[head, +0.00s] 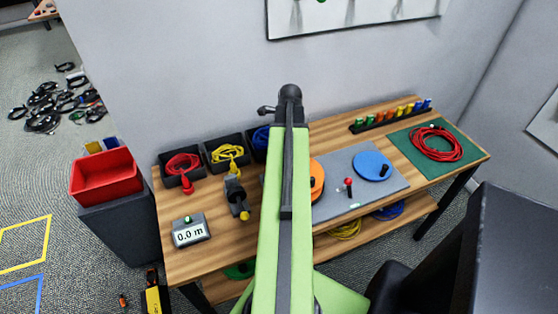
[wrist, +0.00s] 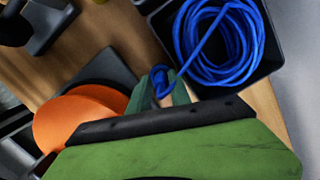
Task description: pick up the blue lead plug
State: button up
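In the wrist view, a blue lead (wrist: 237,70) lies coiled in a black bin (wrist: 276,42). A loop of it comes over the bin's edge to a small blue part (wrist: 159,81) between my gripper's greenish fingers. That part may be the blue lead plug, but its shape is partly hidden. My gripper (wrist: 163,90) has one finger on each side of it; whether they press on it is not clear. In the head view, my arm covers the gripper and the plug, and only part of the blue lead (head: 261,138) shows in its bin.
Bins with a red lead (head: 182,163) and a yellow lead (head: 227,152) stand to the left. An orange disc (head: 317,180) and a blue disc (head: 372,165) sit on a grey mat (head: 333,205). A red coil (head: 437,143) lies on a green mat at the right.

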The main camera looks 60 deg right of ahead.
grip_shut()
jog(key=shift+r+p, duration=0.55)
jog(key=shift+r, duration=0.05)
notch_tip(320, 180, up, 4)
jog(key=p, duration=0.4)
jog(key=s+d+r+p, duration=0.4)
jog(key=s+r+p, duration=0.2)
jog(key=s, duration=0.5)
jog(key=shift+d, duration=0.2)
